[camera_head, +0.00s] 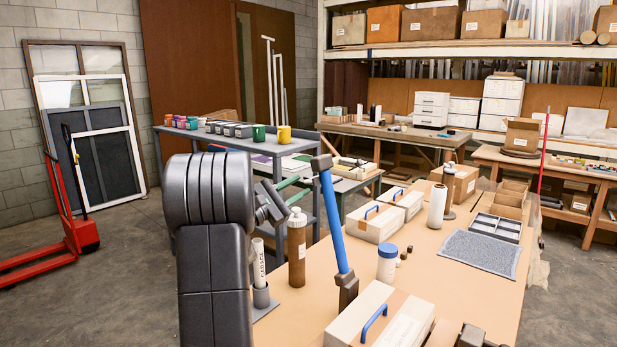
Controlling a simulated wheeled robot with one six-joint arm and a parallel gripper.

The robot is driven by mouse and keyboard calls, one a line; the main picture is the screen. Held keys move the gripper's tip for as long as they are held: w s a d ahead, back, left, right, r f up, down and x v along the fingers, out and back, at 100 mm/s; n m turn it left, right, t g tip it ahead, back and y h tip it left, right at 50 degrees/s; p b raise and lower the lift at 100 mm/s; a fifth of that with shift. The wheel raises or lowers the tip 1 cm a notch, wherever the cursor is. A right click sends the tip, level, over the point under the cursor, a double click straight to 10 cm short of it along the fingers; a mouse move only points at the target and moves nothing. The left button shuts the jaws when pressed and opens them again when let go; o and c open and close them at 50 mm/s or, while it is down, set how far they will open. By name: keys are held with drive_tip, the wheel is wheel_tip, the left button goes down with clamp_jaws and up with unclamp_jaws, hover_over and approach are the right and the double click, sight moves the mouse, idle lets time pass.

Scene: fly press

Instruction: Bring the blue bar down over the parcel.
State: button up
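The blue bar (334,220) stands up nearly upright, leaning a little left, with a dark block at its top. Its foot sits in a dark bracket (348,291) at the left end of the front parcel. The parcel (402,325) is a pale box with brown tape and a blue handle, cut off by the bottom edge. My gripper (303,187) has green fingers that point right, apart from each other. Their tips are just left of the bar's upper part. I cannot tell whether they touch it, and nothing shows between them.
A brown bottle (297,250) and a white tube in a holder (261,275) stand left of the bar. A blue-lidded jar (387,264) stands to its right. Two more pale boxes (375,224) lie behind. A dark block (474,338) shows at the bottom right.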

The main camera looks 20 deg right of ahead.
sight(309, 181)
drive_tip(key=shift+p+x, duration=0.45)
drive_tip(key=shift+x, duration=1.75)
drive_tip(key=shift+c, duration=0.2)
clamp_jaws()
